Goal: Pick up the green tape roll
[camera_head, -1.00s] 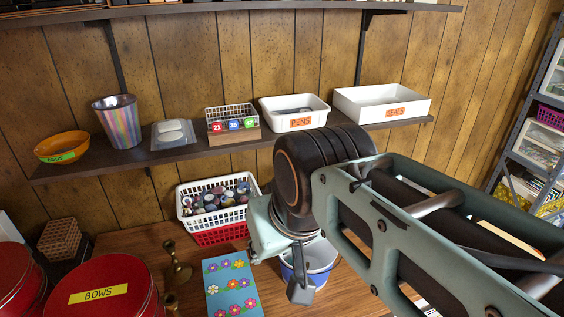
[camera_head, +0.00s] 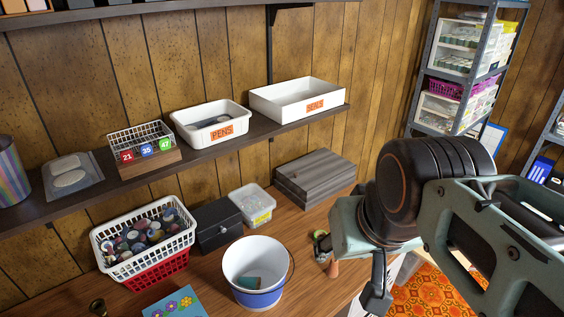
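I cannot make out a green tape roll for certain. My gripper (camera_head: 376,298) is at the right, over the table's right side, pointing down. Only a dark finger part shows, and the rest is hidden behind my wrist, so its opening cannot be judged. I see nothing held in it.
A white bucket with a blue band (camera_head: 257,296) stands on the table, left of my gripper. Behind it are a dark box (camera_head: 216,226), a clear tub (camera_head: 252,206) and a grey wooden box (camera_head: 314,178). A white-and-red basket (camera_head: 145,243) is at left. Shelving stands at right.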

